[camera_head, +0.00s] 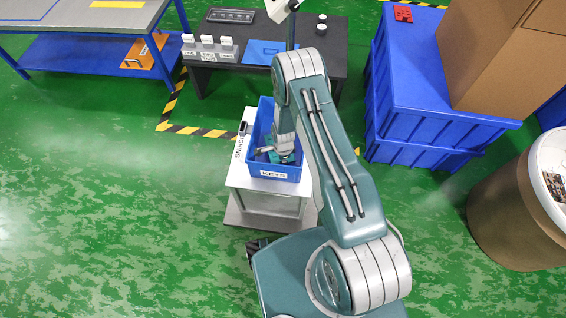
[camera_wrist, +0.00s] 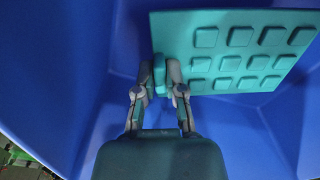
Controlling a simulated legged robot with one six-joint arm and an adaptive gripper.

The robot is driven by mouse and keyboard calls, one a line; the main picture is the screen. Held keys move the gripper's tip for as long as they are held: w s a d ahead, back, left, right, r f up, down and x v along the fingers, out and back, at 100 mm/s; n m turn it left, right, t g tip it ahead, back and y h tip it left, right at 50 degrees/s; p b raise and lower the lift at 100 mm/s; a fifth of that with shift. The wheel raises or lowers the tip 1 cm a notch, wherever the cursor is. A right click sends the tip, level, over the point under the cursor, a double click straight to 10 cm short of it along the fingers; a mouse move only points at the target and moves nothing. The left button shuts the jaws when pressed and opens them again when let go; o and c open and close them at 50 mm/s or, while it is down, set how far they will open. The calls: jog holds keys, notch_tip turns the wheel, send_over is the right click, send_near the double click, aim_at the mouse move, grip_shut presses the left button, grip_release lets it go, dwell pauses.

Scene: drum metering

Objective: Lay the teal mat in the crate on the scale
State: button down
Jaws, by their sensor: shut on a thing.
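The teal mat (camera_wrist: 232,50), a flat sheet with rows of raised square pads, shows in the wrist view. My gripper (camera_wrist: 161,73) is shut on a small tab at its left edge. Both are inside the blue crate (camera_head: 253,168), whose walls and floor (camera_wrist: 215,130) surround them in the wrist view. Whether the mat touches the crate floor is unclear. In the head view the crate, labelled KEYS, stands on the white scale (camera_head: 236,172). My gripper reaches down into it there, and my arm hides the crate's right side.
A dark table (camera_head: 335,62) behind the crate bears white holders (camera_head: 208,48) and a blue tray (camera_head: 262,53). Stacked blue bins (camera_head: 425,125) with a cardboard box (camera_head: 510,55) stand right, near a brown drum (camera_head: 510,215). The green floor at left is open.

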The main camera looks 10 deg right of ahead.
jog(key=shift+a+f, duration=0.1)
jog(key=shift+f, duration=1.8)
jog(key=c, duration=0.7)
grip_release()
